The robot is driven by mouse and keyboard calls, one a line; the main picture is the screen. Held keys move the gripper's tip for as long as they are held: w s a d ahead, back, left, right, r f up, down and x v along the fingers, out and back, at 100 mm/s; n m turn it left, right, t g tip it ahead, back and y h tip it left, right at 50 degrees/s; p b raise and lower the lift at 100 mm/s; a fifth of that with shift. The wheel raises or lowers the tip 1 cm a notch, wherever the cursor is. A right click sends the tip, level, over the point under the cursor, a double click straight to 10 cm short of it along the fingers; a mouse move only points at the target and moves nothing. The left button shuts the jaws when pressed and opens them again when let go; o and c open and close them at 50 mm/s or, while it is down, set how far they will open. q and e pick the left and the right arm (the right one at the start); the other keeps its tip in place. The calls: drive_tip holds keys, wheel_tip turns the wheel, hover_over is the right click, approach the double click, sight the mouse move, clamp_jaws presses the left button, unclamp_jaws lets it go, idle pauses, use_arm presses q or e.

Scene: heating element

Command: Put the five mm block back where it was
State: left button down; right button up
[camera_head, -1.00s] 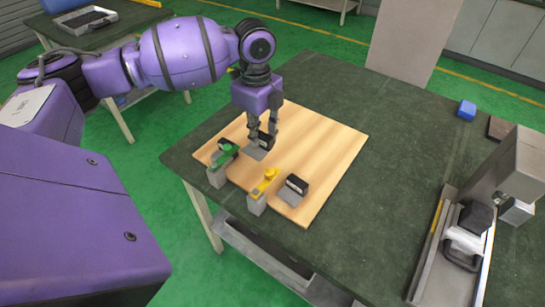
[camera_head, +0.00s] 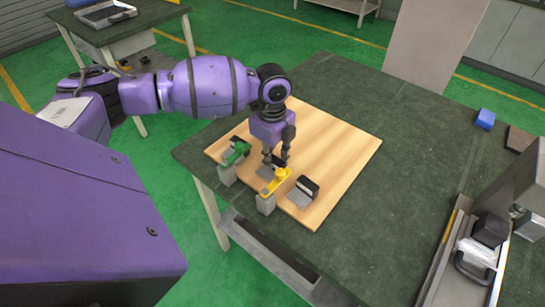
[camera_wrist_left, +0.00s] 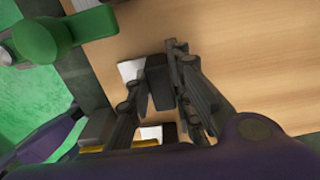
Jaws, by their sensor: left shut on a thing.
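My left gripper (camera_head: 276,162) is shut on a black block with a grey plate (camera_head: 265,171), low over the wooden board between the green and yellow clamps. In the left wrist view the dark block (camera_wrist_left: 158,82) sits between the two fingers. I cannot tell whether it touches the board, and no size marking is readable. A similar block (camera_head: 303,191) lies on the board right of the yellow clamp (camera_head: 275,182). Another black block (camera_head: 239,143) is partly hidden behind the green clamp (camera_head: 235,154). My right gripper is not in view.
The wooden board (camera_head: 340,155) lies on a dark green table (camera_head: 400,135). A grey machine (camera_head: 510,190) and a metal tray stand at the right. A blue block (camera_head: 485,119) sits at the far right. The back of the board is clear.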

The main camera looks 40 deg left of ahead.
use_arm(q)
drive_tip(key=shift+f, duration=0.1)
drive_tip(key=c, duration=1.6)
unclamp_jaws()
drive_tip(key=shift+o, duration=0.2)
wheel_tip(320, 180, up, 12)
drive_tip(key=shift+p, duration=0.35)
